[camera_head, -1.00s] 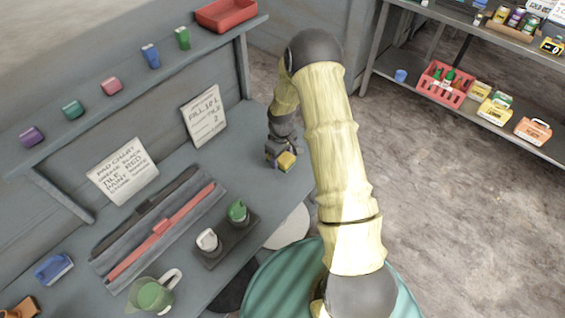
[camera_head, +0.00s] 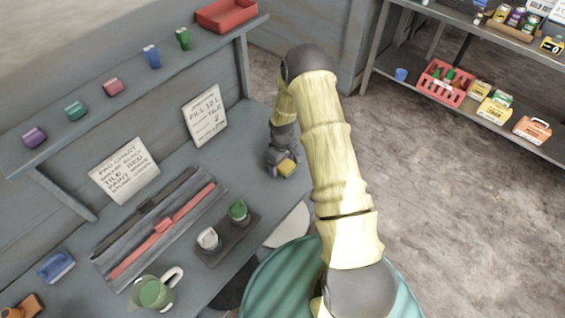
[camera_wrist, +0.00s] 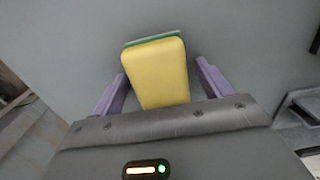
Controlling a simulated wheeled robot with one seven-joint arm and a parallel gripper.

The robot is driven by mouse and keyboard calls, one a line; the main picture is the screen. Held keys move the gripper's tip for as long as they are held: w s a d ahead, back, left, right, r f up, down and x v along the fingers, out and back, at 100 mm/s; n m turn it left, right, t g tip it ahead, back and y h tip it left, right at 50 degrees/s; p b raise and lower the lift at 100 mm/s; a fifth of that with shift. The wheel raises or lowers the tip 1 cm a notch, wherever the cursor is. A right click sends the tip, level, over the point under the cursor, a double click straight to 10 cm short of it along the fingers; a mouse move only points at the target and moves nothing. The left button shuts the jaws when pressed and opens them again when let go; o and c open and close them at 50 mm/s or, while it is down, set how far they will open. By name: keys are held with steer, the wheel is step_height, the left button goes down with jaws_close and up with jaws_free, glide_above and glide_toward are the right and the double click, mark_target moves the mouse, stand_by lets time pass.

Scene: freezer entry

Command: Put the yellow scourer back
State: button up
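The yellow scourer (camera_head: 286,168) is at the far right part of the grey bench (camera_head: 240,165), at the end of my arm. In the wrist view the scourer (camera_wrist: 158,75) is a yellow block with a green layer along its far edge. My gripper (camera_wrist: 161,68) has its two purple fingers on either side of it. A gap shows between the scourer and the right finger; the left finger is very close to it. In the head view my gripper (camera_head: 283,166) is low over the bench. Whether the scourer touches the bench is hard to tell.
A wall shelf (camera_head: 130,100) holds several coloured blocks, including a blue one (camera_head: 152,57), and a red tray (camera_head: 226,14). Signs (camera_head: 124,171) lean behind the bench.

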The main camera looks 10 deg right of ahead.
steer(key=shift+r, duration=0.15)
step_height(320, 180, up, 12)
steer(key=b, duration=0.3)
stand_by(0.4)
stand_by(0.5)
steer(key=s+r+m+t, duration=0.1)
steer(key=s+r+m, duration=0.2)
steer(key=s+r, duration=0.4)
steer(key=s+r+m+t, duration=0.1)
steer(key=s+r+m, duration=0.3)
steer(key=s, duration=1)
step_height(320, 180, up, 4)
steer(key=shift+f+t, duration=0.15)
steer(key=shift+t, duration=0.25)
